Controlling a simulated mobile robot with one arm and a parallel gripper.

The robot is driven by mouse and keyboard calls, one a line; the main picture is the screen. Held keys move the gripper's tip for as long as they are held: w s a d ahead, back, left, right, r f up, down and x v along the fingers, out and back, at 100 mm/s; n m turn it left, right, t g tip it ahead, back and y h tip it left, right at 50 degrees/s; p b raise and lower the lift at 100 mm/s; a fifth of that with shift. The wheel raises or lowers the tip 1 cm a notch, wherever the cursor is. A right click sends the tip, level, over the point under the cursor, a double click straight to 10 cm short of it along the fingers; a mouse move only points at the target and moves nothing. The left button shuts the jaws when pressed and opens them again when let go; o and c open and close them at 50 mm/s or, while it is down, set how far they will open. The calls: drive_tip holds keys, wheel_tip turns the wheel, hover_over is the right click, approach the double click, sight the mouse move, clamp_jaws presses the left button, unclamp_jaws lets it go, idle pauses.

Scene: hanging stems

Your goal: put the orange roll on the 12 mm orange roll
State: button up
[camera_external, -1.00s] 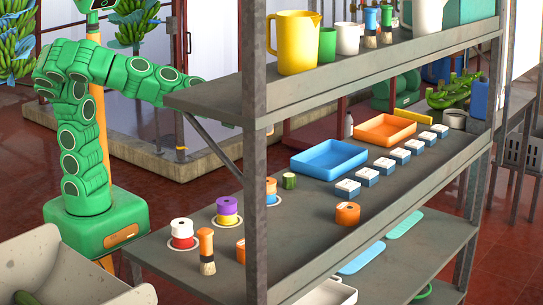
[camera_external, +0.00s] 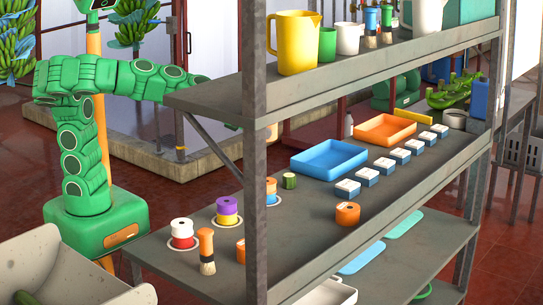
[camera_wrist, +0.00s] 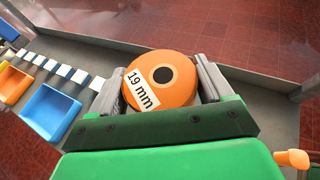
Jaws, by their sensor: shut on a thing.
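My gripper (camera_wrist: 162,91) is shut on an orange roll (camera_wrist: 177,66) with a dark centre hole and a white "19 mm" label, seen in the wrist view. In the external view the gripper and held roll are hidden behind the rack. One orange roll (camera_external: 347,213) stands on the middle shelf in front of the white-topped blocks. Another orange roll (camera_external: 241,251) is partly hidden by the rack post. I cannot read which roll is 12 mm.
The middle shelf also holds a white-and-red roll stack (camera_external: 182,232), a purple-and-yellow stack (camera_external: 227,210), an orange-handled brush (camera_external: 206,250), a blue tray (camera_external: 328,160), an orange tray (camera_external: 385,128) and several white-topped blocks (camera_external: 387,165). The upper shelf (camera_external: 200,98) and post (camera_external: 254,160) obstruct the view.

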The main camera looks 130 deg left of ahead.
drive_tip(key=shift+w+d+m+t+h, duration=0.5)
drive_tip(key=shift+d+m+h, duration=0.25)
drive_tip(key=shift+m+h, duration=0.15)
drive_tip(key=shift+s+d+m+g+h, duration=1.9)
drive_tip(key=shift+s+d+m+h, duration=2.15)
drive_tip(key=shift+d+m+h, duration=3.15)
wheel_tip(320, 180, down, 10)
drive_tip(key=shift+n+h, duration=0.3)
drive_tip(key=w+f, duration=0.3)
drive_tip(key=w, duration=0.1)
drive_tip(key=w+a+f, duration=0.1)
drive_tip(key=w+f, duration=0.1)
drive_tip(key=w, duration=0.2)
drive_tip(key=w+f, duration=0.3)
drive_tip(key=w, duration=0.1)
drive_tip(key=shift+w+a+f, duration=0.1)
drive_tip(key=shift+a+f, duration=0.25)
drive_tip(key=shift+a, duration=0.05)
drive_tip(key=shift+w+f, duration=0.8)
drive_tip(key=shift+f, duration=0.05)
drive_tip(key=shift+a+f, duration=0.1)
drive_tip(key=shift+f, duration=1.45)
